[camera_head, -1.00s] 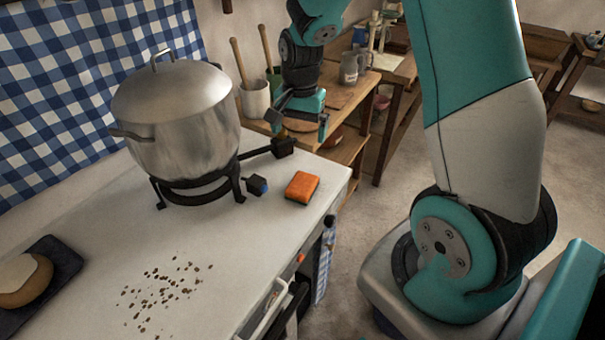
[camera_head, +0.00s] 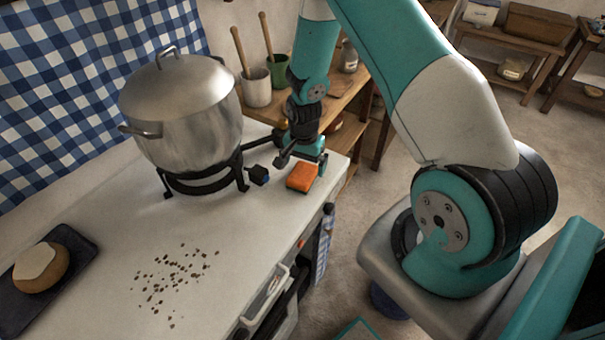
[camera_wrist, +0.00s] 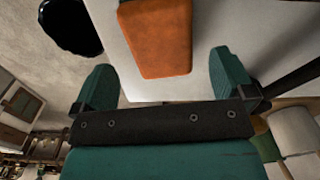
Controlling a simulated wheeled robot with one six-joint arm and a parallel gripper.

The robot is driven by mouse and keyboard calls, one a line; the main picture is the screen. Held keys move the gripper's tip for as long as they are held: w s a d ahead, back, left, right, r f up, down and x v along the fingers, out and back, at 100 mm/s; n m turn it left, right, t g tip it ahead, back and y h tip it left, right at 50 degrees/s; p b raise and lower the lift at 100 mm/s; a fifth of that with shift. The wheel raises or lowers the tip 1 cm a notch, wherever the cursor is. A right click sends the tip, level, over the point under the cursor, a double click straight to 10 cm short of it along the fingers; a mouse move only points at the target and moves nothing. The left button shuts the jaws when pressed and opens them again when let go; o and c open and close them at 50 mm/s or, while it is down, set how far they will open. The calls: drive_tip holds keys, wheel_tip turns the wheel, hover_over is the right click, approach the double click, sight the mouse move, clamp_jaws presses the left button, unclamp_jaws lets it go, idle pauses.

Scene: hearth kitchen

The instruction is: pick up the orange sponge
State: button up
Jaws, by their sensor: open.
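The orange sponge (camera_head: 301,177) lies flat on the pale counter (camera_head: 225,230) near its far right corner, to the right of the pot stand. My gripper (camera_head: 303,164) is low over the counter, just behind and above the sponge. In the wrist view the orange sponge (camera_wrist: 158,38) sits ahead of and roughly between the two green fingers of my gripper (camera_wrist: 170,80), which are open and wide apart. The fingers do not visibly touch it. Whether they reach down to its height I cannot tell.
A large lidded steel pot (camera_head: 182,115) stands on a black stand (camera_head: 205,184) left of the sponge, with a dark knob (camera_head: 259,175) between. Crumbs (camera_head: 172,275) and a board with bread (camera_head: 40,268) lie nearer. The counter's right edge is close to the sponge.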

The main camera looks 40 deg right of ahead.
sight(303, 173)
drive_tip(key=shift+a+f+p, duration=0.2)
drive_tip(key=shift+f+p, duration=0.45)
drive_tip(key=shift+f, duration=1.3)
drive_tip(key=shift+c, duration=0.5)
drive_tip(key=c, duration=0.9)
drive_tip(key=shift+o, duration=0.2)
drive_tip(key=shift+r, duration=0.2)
wheel_tip(303, 173, up, 20)
drive_tip(key=b, duration=0.4)
drive_tip(key=shift+f+b, duration=0.15)
drive_tip(key=shift+b, duration=0.15)
